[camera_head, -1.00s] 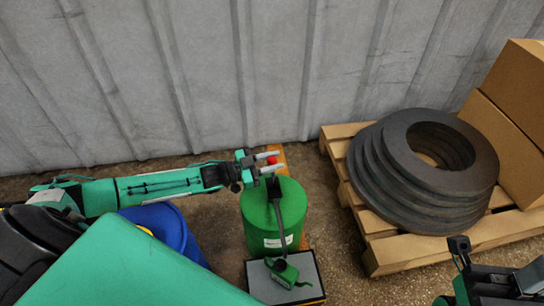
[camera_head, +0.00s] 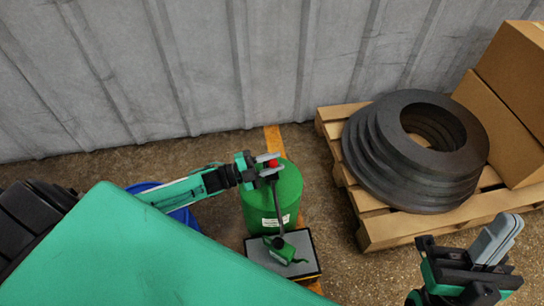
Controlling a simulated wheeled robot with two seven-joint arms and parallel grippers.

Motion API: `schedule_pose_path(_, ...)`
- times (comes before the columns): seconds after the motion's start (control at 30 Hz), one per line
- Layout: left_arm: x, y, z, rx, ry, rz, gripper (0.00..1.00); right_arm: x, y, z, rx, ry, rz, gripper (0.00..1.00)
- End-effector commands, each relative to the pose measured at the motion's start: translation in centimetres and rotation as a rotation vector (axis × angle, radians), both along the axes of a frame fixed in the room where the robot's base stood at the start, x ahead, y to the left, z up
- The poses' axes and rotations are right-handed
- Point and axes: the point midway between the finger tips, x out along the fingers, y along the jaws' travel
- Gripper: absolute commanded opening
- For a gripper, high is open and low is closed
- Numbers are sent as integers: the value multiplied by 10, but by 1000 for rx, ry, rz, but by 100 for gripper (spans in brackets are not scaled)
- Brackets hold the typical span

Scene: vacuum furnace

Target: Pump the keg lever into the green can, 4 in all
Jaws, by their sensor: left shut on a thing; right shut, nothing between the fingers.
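A green drum-shaped keg (camera_head: 258,211) with a white label stands on the floor near the wall. A dark lever (camera_head: 277,205) with a red knob (camera_head: 274,162) runs in front of it. My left gripper (camera_head: 267,166) is shut on the lever's knob end, its pale fingers on either side, partly hiding it. A small green can (camera_head: 283,251) sits on a grey, black-edged platform (camera_head: 306,262) in front of the keg, under the lever's lower end. My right gripper (camera_head: 497,240) is shut and empty at the lower right, well apart from the keg.
A wooden pallet (camera_head: 385,232) on the right carries stacked dark rings (camera_head: 385,190) and cardboard boxes (camera_head: 500,125). A blue drum (camera_head: 183,216) stands left of the keg, partly hidden by my arm. A ribbed metal wall (camera_head: 200,70) closes off the back.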

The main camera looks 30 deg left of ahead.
Motion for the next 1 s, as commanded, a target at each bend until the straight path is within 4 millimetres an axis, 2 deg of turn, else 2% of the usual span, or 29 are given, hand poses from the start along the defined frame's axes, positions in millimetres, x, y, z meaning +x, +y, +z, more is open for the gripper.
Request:
schedule_pose_path(0.7, -6, -4, -5, 51, -62, -3, 0, -1, 0, 1, 2, -7, 1, 0)
schedule_pose_path(0.73, -6, -4, -5, 51, -62, -3, 30, -1, 0, 1, 2, -7, 1, 0)
schedule_pose_path(0.8, -6, -4, -5, 50, -62, -2, 44, -1, 0, 1, 2, -7, 1, 0)
schedule_pose_path(0.83, -6, -4, -5, 50, -62, -2, 49, -1, 0, 1, 2, -7, 1, 0)
schedule_pose_path(1.0, -5, -4, -4, 49, -62, -1, 49, -1, 0, 1, 2, -8, 1, 0)
